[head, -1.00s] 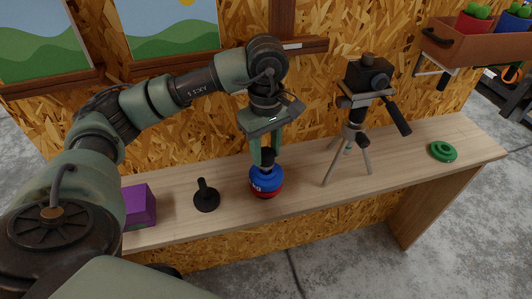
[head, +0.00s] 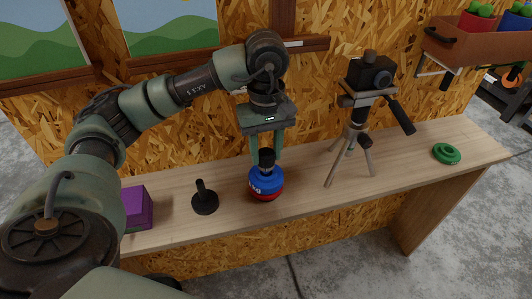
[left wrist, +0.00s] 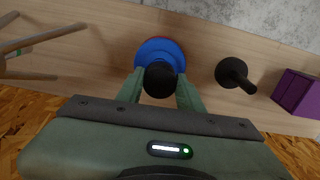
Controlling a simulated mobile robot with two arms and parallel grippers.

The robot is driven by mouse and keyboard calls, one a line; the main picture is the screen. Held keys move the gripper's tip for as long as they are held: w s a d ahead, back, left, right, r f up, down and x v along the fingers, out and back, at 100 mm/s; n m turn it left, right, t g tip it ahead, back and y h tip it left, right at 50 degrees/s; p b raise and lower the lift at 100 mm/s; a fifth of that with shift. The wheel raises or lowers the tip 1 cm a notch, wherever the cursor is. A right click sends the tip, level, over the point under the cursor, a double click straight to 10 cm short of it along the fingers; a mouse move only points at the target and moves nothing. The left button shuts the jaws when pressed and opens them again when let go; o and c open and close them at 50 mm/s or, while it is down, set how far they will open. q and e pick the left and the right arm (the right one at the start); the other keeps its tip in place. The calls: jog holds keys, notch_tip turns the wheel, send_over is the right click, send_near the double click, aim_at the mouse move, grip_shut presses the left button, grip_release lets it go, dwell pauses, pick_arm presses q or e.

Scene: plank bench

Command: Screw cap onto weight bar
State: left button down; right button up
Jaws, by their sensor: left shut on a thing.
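The black cap (head: 267,158) sits at the top of a stack of a blue disc (head: 266,180) and a red disc (head: 267,197) on the bench. The bar under the cap is hidden. My left gripper (head: 267,155) points down with one finger on each side of the cap and is shut on it. In the left wrist view the cap (left wrist: 160,80) is between the fingertips, over the blue disc (left wrist: 160,51). I cannot tell how far the cap is threaded. My right gripper is not in view.
A black round base with a short post (head: 204,200) stands left of the stack, then a purple box (head: 138,206). A tripod with a camera (head: 356,115) stands close on the right. A green disc (head: 447,153) lies at the bench's right end. Bare plank (head: 410,160) separates them.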

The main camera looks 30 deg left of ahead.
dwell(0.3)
pick_arm(q)
jog(key=shift+f+m+b, duration=0.15)
jog(key=shift+m+b, duration=0.9)
jog(key=shift+m, duration=0.35)
jog(key=c, duration=0.8)
grip_release()
jog(key=shift+c, duration=0.2)
